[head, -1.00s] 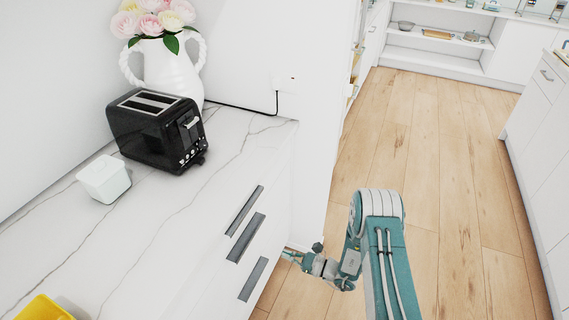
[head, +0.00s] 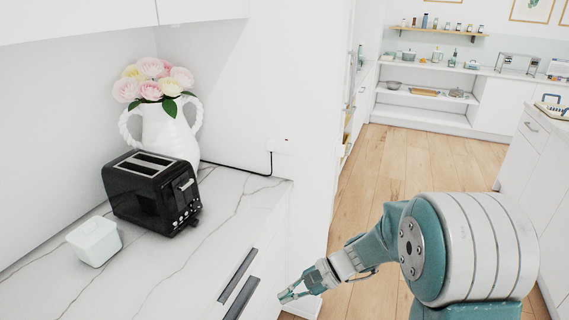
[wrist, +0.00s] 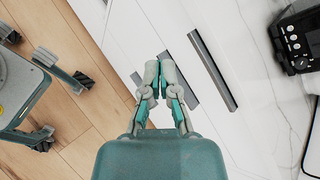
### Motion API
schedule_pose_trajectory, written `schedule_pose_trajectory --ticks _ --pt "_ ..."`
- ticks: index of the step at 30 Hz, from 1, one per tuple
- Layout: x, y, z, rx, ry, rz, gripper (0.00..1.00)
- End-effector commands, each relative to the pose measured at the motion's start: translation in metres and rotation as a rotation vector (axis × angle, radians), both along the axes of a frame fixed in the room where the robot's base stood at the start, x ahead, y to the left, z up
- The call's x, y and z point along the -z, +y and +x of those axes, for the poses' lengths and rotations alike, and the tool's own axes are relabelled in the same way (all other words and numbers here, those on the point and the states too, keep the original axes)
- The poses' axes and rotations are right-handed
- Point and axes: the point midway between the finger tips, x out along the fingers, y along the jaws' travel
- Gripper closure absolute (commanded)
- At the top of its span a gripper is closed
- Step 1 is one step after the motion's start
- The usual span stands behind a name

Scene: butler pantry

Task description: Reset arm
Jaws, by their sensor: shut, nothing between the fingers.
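My gripper (head: 287,297) is at the lower middle of the head view, in front of the drawer fronts and near the counter's right end. Its teal fingers meet at the tips and hold nothing. In the wrist view my gripper (wrist: 158,66) points at the white drawer fronts and their dark handles, with its fingertips together. My teal and white arm fills the lower right of the head view.
A black toaster (head: 150,190), a white square container (head: 94,241) and a white vase (head: 170,132) of flowers stand on the marble counter (head: 215,225). Drawer handles (head: 238,278) lie left of my gripper. Open wooden floor (head: 385,160) stretches to the far shelves.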

Motion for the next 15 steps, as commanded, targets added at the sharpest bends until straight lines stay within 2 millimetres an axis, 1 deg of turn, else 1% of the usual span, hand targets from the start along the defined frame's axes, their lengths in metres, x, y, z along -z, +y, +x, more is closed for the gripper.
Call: schedule_pose_trajectory --ticks 1,6,15 --pt "-0.013 -0.004 -0.009 -0.030 -0.048 -0.040 1.00" --pt "-0.042 -0.022 -0.038 -0.129 -0.197 -0.186 1.00" --pt "-0.083 -0.061 -0.085 -0.273 -0.472 -0.462 1.00"
